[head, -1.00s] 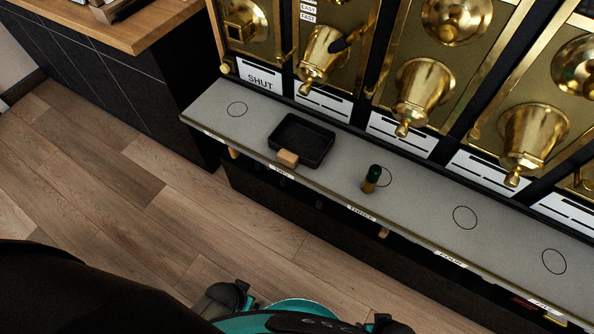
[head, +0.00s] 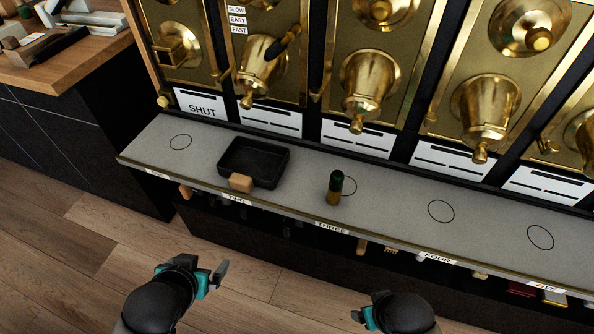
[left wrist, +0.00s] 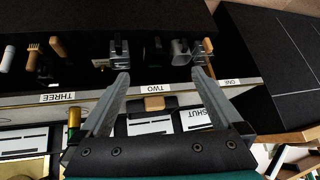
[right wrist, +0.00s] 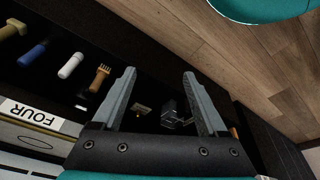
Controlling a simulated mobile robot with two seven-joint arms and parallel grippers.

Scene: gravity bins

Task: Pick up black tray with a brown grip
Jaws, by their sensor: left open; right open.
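The black tray (head: 256,160) is a shallow rectangular tray lying flat on the grey counter at the spot labelled TWO. Its brown grip (head: 241,182) is a small block on the near side, at the counter's front edge. The grip also shows in the left wrist view (left wrist: 154,104), between the fingers and beyond them. My left gripper (head: 205,275) is open and empty, in front of and below the counter, apart from the tray. My right gripper (right wrist: 158,92) is open and empty, facing the shelf under the counter. In the head view its fingers show little.
A green-topped bottle (head: 335,188) stands on the counter right of the tray. Brass dispensers (head: 262,68) hang above the counter's back. Several handled tools, such as a brush (right wrist: 98,78), sit in the dark space below. A wooden-topped cabinet (head: 75,60) stands at left. Floor is clear in front.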

